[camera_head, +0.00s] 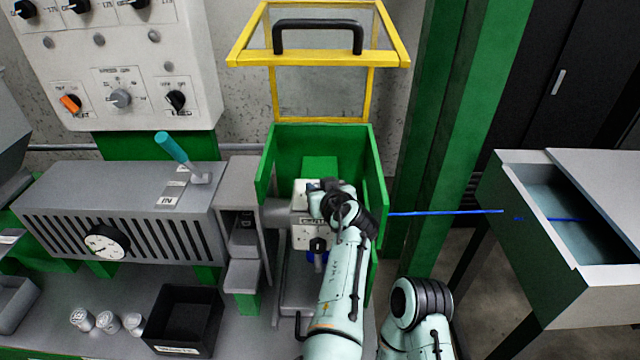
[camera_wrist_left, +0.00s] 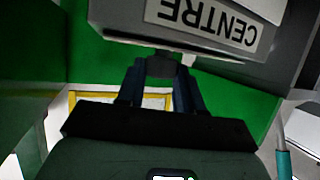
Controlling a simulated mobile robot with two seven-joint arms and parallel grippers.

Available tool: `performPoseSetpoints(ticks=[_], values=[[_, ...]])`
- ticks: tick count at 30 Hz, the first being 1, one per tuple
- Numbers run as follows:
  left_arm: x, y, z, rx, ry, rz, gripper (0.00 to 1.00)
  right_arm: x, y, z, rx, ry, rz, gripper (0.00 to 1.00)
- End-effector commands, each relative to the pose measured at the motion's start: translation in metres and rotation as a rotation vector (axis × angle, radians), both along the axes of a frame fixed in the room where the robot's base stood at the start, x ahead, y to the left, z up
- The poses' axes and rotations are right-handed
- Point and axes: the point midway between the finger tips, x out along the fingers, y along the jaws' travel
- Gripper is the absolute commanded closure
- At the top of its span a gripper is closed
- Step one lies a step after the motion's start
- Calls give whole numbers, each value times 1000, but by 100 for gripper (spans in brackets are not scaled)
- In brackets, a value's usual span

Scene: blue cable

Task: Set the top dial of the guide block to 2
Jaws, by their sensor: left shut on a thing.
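The guide block (camera_head: 302,238) is a pale block inside the green enclosure in the head view, with a black dial (camera_head: 318,245) on its front face. My left gripper (camera_head: 322,192) is at the top of the block, and my wrist hides much of that area. In the left wrist view, my left gripper (camera_wrist_left: 160,80) is shut on a small dark knob (camera_wrist_left: 160,63), which appears to be the top dial. A "CENTRE" label (camera_wrist_left: 208,22) shows upside down beside it. The dial's numbers and pointer are hidden. My right gripper is out of view.
The enclosure (camera_head: 378,190) has green walls close around the block, and its yellow-framed cover (camera_head: 320,62) stands raised. A blue cable (camera_head: 445,212) runs right to an open grey trough (camera_head: 565,215). A black bin (camera_head: 183,318) and a slotted grey unit (camera_head: 150,240) stand left.

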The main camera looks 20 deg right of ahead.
Motion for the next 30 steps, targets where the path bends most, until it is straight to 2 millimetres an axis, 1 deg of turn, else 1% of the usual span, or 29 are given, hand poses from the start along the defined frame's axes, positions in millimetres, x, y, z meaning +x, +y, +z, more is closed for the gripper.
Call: performPoseSetpoints(ticks=[1, 6, 22, 23, 24, 25, 30], values=[[0, -2, 4, 0, -2, 17, 95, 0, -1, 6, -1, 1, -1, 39], [0, -2, 2, -2, -1, 64, 95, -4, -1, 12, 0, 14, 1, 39], [0, -1, -1, -2, 2, 86, 95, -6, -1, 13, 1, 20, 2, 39], [0, -1, -1, -2, 2, 86, 58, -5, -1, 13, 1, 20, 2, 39], [0, -1, -1, -2, 2, 86, 45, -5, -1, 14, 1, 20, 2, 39], [0, -1, -1, -2, 2, 87, 39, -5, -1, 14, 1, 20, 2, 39], [0, -1, -1, -2, 2, 87, 39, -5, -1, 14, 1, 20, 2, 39]])
